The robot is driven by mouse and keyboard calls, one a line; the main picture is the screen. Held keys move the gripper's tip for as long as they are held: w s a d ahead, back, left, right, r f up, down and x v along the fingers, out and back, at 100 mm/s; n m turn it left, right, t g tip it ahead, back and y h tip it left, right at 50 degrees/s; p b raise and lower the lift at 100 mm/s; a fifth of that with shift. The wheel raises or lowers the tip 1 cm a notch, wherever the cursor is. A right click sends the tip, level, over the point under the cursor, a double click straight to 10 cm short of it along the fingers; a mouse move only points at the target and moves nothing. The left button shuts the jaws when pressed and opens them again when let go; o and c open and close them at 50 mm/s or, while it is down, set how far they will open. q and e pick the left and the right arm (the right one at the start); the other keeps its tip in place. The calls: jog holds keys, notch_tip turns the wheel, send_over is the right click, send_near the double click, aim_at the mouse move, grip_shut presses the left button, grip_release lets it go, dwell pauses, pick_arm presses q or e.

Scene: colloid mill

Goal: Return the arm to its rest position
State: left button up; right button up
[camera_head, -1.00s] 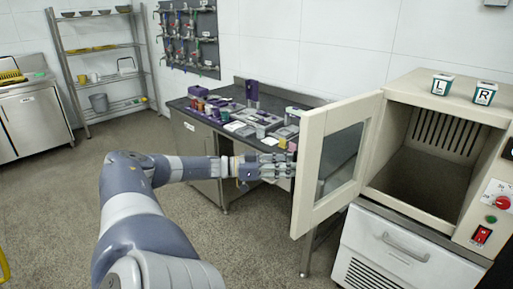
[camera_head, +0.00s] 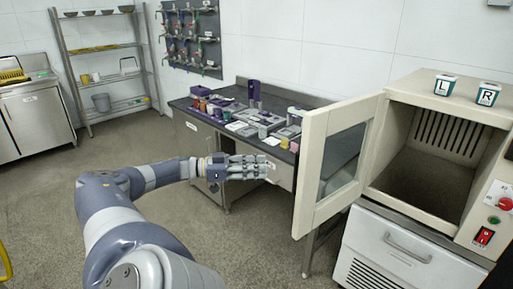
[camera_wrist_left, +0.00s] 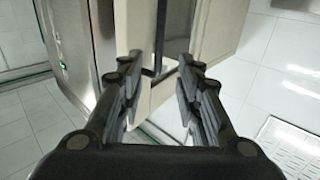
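My left gripper (camera_head: 262,167) is to the left of the open cabinet door (camera_head: 310,175) in the head view, apart from its edge. In the left wrist view the two fingers (camera_wrist_left: 158,80) are spread with a gap between them, and nothing is held. A pale panel and a dark bar show beyond the fingertips there. My left arm reaches in from the bottom left of the head view. My right gripper does not show in either view.
The cream cabinet (camera_head: 440,150) stands open and looks empty, with blocks marked L (camera_head: 443,84) and R (camera_head: 487,94) on top. A dark counter (camera_head: 310,103) with several small items is behind my gripper. A shelf rack (camera_head: 105,62) stands at the back left.

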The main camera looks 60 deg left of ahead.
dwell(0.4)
pick_arm(q)
jog(key=s+a+f+n+g+y, duration=0.15)
jog(key=s+a+f+y, duration=0.3)
jog(key=f, duration=0.45)
jog(key=s+a+f+n+t+y, duration=0.1)
jog(key=s+a+f+n+y, duration=0.3)
jog(key=f, duration=0.6)
jog(key=s+d+f+n+g+y, duration=0.1)
jog(key=s+d+f+g, duration=0.1)
jog(key=s+f, duration=0.35)
jog(key=s+d+f+g+y, duration=0.1)
jog(key=s+d+f+g, duration=0.15)
jog(key=f, duration=0.65)
jog(key=s+d+f+n+g+y, duration=0.1)
jog(key=s+d+f, duration=0.1)
jog(key=s+f, duration=0.35)
jog(key=s+d+f+m+g+h, duration=0.1)
jog(key=s+d+f+g, duration=0.3)
jog(key=d+f, duration=0.95)
jog(key=s+d+f+m+g+h, duration=0.25)
jog(key=d+f, duration=0.75)
jog(key=d, duration=0.6)
jog(key=s+d+f+m+g, duration=0.1)
jog(key=s+d+f+g, duration=0.1)
jog(key=d, duration=1.3)
jog(key=shift+f+m+g+h, duration=0.3)
jog(key=shift+f+m+g, duration=0.15)
jog(key=shift+f, duration=0.2)
